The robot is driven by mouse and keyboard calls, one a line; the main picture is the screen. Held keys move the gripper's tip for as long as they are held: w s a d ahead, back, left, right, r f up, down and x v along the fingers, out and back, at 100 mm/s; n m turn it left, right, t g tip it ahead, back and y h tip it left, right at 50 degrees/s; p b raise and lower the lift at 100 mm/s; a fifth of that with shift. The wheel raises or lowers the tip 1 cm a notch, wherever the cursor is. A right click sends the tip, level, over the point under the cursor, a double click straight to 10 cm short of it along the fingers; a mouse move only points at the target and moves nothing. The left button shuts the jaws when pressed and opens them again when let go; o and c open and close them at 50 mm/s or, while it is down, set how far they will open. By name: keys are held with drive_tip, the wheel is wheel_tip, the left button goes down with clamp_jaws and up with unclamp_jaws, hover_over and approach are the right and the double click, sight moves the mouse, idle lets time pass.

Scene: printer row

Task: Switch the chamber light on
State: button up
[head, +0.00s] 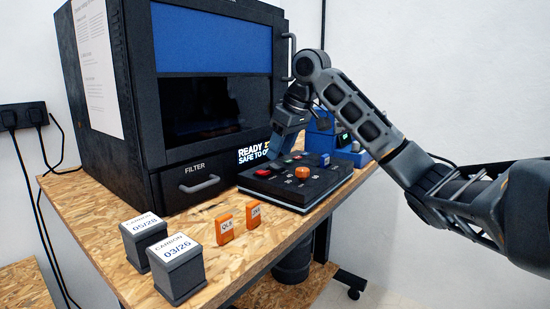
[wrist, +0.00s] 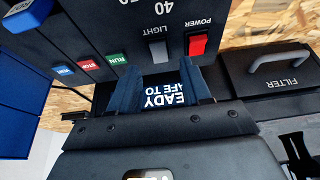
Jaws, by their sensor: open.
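The light switch (wrist: 158,51) is a small grey rocker on the control panel, under the word LIGHT in the wrist view, where the lettering is upside down. My gripper (wrist: 161,70) is open and empty, with its fingertips close to the switch, one to each side of it in the picture. Contact cannot be told. In the head view my gripper (head: 282,148) is over the back edge of the control panel (head: 318,186) and hides the switch. The printer's chamber (head: 200,105) looks dark behind its window.
A red power switch (wrist: 197,44) is beside the light switch. Several push buttons and an orange knob (head: 302,172) share the panel. Two carbon boxes (head: 176,268) and two orange tags (head: 224,229) stand on the table's front left.

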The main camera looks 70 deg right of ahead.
sight(274, 165)
drive_tip(key=shift+x, duration=1.6)
clamp_jaws()
